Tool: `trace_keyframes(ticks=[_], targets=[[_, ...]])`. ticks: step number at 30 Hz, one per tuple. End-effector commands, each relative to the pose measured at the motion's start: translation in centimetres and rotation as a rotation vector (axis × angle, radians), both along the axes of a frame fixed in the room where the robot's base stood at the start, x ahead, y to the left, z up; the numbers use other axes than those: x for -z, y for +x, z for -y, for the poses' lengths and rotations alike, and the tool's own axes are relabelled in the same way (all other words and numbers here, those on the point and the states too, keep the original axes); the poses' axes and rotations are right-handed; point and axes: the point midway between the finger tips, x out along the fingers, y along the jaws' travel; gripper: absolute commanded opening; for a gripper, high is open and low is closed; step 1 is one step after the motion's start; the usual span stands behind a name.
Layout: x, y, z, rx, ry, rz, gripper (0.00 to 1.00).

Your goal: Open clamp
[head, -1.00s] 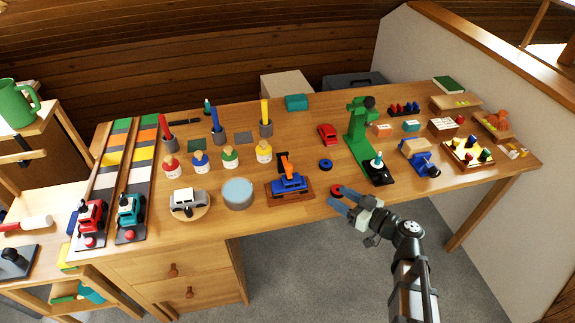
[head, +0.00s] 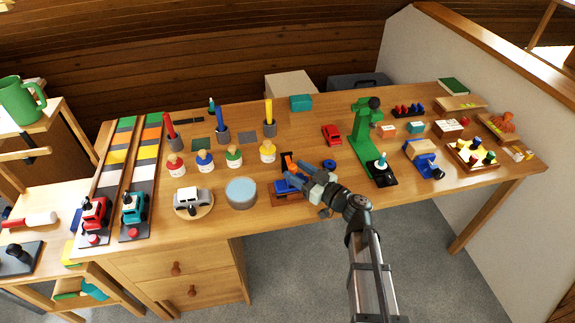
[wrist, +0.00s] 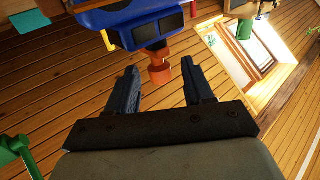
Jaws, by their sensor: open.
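A blue toy car (head: 284,187) sits on a wooden base near the front edge of the bench. An orange part (head: 289,163), which looks like the clamp's handle, stands at the car and is partly covered by my gripper. In the wrist view the blue car (wrist: 135,22) fills the top, and an orange piece (wrist: 160,72) shows below it, between my fingertips in the picture. My gripper (head: 297,176) is open, with its fingers over the car's right side. It also shows in the wrist view (wrist: 160,78), with nothing visibly gripped. Contact with the orange piece cannot be told.
A round pale-blue tin (head: 241,193) stands left of the car. A dark blue ring (head: 329,164) and a green press (head: 366,135) are to the right. A blue vise (head: 432,168) with a wooden block stands farther right. Pegs and cups are behind.

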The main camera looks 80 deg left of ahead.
Motion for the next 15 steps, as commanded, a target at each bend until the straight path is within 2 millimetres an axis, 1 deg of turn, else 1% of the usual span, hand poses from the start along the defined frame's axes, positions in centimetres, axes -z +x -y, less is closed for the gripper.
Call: trace_keyframes(ticks=[1, 6, 10, 15], targets=[[0.0, -0.5, -0.9, -0.001, 0.000, 0.000, 0.52], [0.0, -1.7, -2.6, 0.000, 0.000, 0.000, 0.52], [0.0, -2.2, -3.3, 0.001, 0.000, 0.000, 0.52], [0.0, -2.6, -3.6, 0.001, 0.000, 0.000, 0.52]])
